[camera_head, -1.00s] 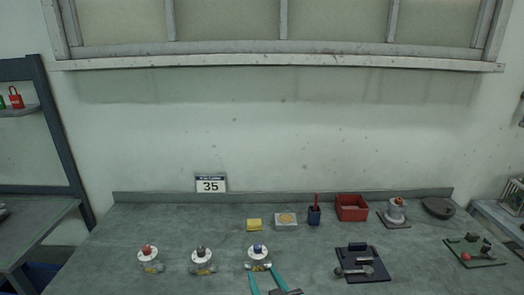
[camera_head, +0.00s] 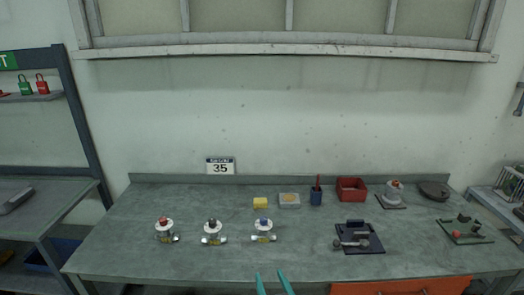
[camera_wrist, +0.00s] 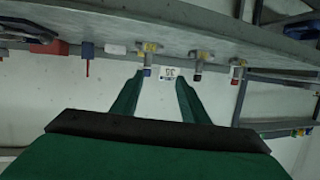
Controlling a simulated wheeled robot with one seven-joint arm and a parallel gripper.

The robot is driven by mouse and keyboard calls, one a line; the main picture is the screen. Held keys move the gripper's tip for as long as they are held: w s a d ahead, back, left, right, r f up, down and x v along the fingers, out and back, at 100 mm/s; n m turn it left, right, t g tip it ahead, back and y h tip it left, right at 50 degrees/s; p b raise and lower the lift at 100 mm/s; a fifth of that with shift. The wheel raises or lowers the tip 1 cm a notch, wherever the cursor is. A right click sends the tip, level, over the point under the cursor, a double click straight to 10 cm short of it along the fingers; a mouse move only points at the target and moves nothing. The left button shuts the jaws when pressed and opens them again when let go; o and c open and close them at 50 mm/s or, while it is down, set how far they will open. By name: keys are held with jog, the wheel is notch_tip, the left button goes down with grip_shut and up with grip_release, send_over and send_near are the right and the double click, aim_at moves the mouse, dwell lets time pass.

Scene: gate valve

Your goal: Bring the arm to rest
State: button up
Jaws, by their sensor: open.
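My gripper (camera_head: 274,282) shows at the bottom edge of the head view, its two green fingers apart with nothing between them. It also shows in the wrist view (camera_wrist: 157,82), with the fingers spread and empty. The gripper is in front of the workbench (camera_head: 200,262), clear of the valves. A valve with a red top (camera_head: 165,230), one with a dark top (camera_head: 212,231) and one with a blue top (camera_head: 263,229) stand upright in a row on the bench. The rest of my arm is out of the head view.
A yellow block (camera_head: 260,203), a pale box (camera_head: 290,200), a blue cup (camera_head: 316,196) and a red bin (camera_head: 352,189) stand at the back. A dark plate with parts (camera_head: 359,238) lies right of the valves. A sign (camera_head: 220,166) reads 35. The bench's front middle is clear.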

jog(key=s+f+m+h, duration=0.3)
jog(key=s+f, duration=1)
jog(key=s, duration=0.4)
jog(key=s+a+r+t, duration=0.1)
jog(key=s+a, duration=0.1)
jog(key=s, duration=1.9)
jog(key=shift+a+r, duration=0.15)
jog(key=shift+r, duration=0.25)
